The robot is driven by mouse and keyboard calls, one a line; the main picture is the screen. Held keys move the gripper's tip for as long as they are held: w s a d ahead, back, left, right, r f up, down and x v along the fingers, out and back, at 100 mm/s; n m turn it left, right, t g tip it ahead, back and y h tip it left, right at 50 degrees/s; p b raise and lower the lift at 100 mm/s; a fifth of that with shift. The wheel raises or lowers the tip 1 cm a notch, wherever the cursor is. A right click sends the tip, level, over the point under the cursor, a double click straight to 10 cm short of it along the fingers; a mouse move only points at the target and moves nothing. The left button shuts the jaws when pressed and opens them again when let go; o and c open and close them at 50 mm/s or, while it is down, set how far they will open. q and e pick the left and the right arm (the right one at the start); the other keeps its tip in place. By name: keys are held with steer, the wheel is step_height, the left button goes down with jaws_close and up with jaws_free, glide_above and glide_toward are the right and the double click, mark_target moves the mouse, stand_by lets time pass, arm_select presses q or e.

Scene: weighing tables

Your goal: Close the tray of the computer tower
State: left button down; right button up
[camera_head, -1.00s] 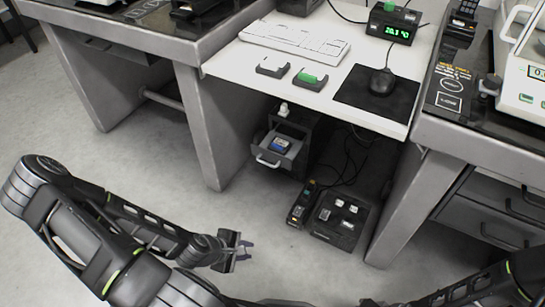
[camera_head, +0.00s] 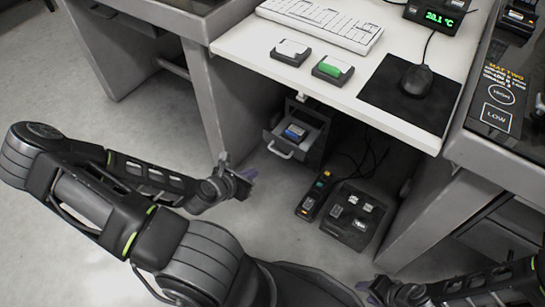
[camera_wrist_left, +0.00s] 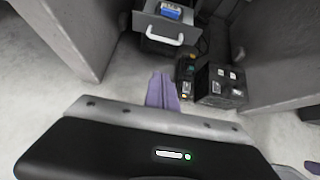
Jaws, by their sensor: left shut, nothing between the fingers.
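The computer tower (camera_head: 318,112) appears to be the dark box under the white desk. Its grey tray (camera_head: 310,143) stands pulled out, with a bar handle (camera_head: 280,151) on its front and a blue item (camera_head: 295,132) inside. In the left wrist view the tray handle (camera_wrist_left: 165,39) is ahead, beyond the fingertips. My left gripper (camera_head: 248,174) is shut and empty, left of and below the tray in the head view, apart from it. Its fingers (camera_wrist_left: 162,90) are together in the wrist view. My right gripper (camera_head: 378,290) is at the bottom edge, its fingers unclear.
A power strip (camera_head: 314,196) and a black box with light sockets (camera_head: 352,216) are on the floor right of the tray, with cables behind. Desk legs (camera_head: 205,110) flank the opening. The white desk (camera_head: 245,45) overhangs the tower. The floor before the tray is clear.

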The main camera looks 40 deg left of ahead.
arm_select(q)
steer(key=shift+f, duration=0.1)
steer(key=w+f+b, duration=0.5)
steer(key=w+b, duration=0.4)
steer(key=w, duration=0.2)
steer(key=shift+w+a+f+b, duration=0.2)
steer(key=shift+w+f+b, duration=0.05)
steer(key=shift+f+b, duration=0.05)
